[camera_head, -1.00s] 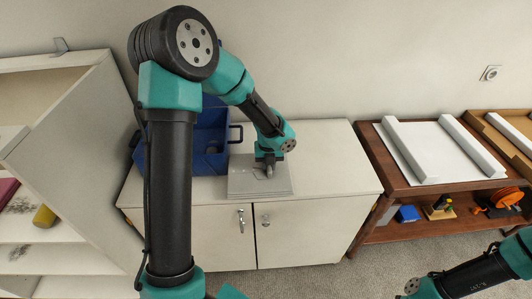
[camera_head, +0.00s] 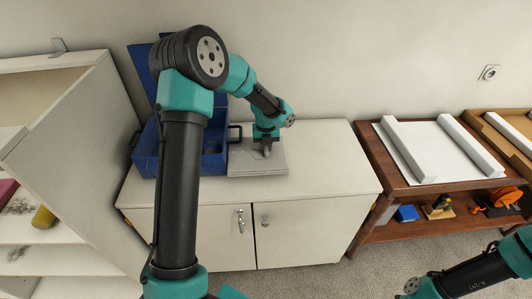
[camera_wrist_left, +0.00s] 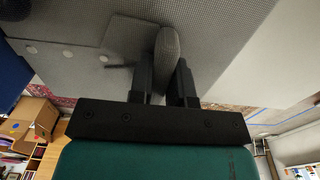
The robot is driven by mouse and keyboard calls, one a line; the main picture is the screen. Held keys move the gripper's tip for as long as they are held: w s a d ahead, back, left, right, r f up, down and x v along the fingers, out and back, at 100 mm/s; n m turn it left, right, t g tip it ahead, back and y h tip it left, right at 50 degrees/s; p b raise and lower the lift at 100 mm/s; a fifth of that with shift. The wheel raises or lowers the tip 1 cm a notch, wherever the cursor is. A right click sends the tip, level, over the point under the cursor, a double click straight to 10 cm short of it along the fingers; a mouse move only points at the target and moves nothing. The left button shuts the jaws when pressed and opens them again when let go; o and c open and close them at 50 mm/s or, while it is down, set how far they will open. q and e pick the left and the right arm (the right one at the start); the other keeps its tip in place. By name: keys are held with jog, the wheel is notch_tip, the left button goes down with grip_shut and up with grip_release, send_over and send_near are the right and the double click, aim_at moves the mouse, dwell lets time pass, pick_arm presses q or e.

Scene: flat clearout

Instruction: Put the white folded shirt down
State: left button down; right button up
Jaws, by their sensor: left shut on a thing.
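In the left wrist view the shirt (camera_wrist_left: 90,35) fills the upper part, with a few round buttons, and the fold stands between the fingers (camera_wrist_left: 167,75). I cannot tell whether the shirt's underside touches the cabinet top. My right gripper is not in view; only part of that arm shows at lower right.
The white cabinet (camera_head: 325,170) has clear top to the shirt's right. The blue crate (camera_head: 147,150) stands close at its left, partly behind my left arm. A white shelf unit (camera_head: 60,110) is at far left, a brown wooden table (camera_head: 392,178) at right.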

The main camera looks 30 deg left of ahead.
pick_arm(q)
jog(key=shift+s+f, duration=0.1)
jog(key=shift+f, duration=1.65)
jog(key=shift+f, duration=0.15)
jog(key=c, duration=1.1)
grip_release()
notch_tip(320, 180, up, 12)
jog(key=shift+r, duration=0.2)
jog(key=shift+d, duration=0.1)
